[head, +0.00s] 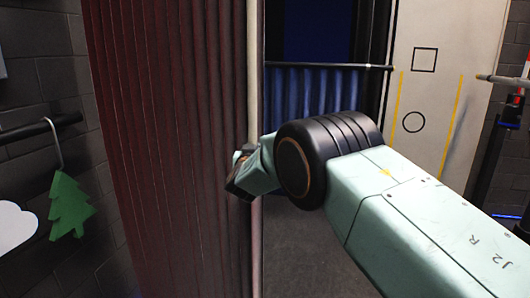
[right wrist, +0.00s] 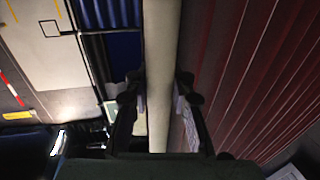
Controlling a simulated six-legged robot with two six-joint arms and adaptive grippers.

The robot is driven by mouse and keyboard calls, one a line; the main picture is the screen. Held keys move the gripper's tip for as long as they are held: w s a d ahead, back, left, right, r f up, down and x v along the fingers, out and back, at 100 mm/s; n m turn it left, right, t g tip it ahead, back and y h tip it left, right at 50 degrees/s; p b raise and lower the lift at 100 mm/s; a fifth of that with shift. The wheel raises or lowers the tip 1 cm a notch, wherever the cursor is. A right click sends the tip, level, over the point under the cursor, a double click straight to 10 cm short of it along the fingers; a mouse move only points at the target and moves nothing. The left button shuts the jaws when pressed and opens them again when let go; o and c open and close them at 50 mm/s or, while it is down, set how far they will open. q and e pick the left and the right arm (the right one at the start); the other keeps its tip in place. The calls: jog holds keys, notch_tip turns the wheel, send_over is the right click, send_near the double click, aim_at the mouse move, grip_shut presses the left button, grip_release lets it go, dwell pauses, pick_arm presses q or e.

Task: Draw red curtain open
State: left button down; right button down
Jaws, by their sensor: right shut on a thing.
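The dark red pleated curtain (head: 165,130) hangs at the left in the head view, with a pale upright pole (head: 253,80) along its right edge. My right gripper (head: 243,175) is at this pole, its arm coming in from the right. In the right wrist view the pole (right wrist: 162,50) runs between the two fingers of the gripper (right wrist: 160,90), which are shut on it. The red curtain (right wrist: 245,70) lies to the right there. The curtain's upper and lower ends are out of view. My left gripper is not in view.
A blue curtain (head: 300,90) hangs from a dark rail behind the opening. A pale panel (head: 443,60) with a square and a circle stands at the right. A green tree shape (head: 70,207) and a white cloud shape (head: 14,226) hang at the left by a brick wall.

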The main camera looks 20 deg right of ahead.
jog(key=shift+w+a+f, duration=0.15)
jog(key=shift+a+f, duration=0.4)
jog(key=shift+w+a, duration=0.25)
jog(key=shift+a, duration=0.2)
jog(key=c, duration=1.7)
grip_release()
jog(key=shift+d, duration=0.1)
jog(key=o, duration=0.5)
jog(key=shift+s+r, duration=0.25)
jog(key=shift+r, duration=0.25)
jog(key=shift+o, duration=0.3)
jog(key=shift+w+d, duration=0.1)
jog(key=shift+w, duration=0.15)
jog(key=v, duration=0.7)
jog(key=shift+s, duration=0.25)
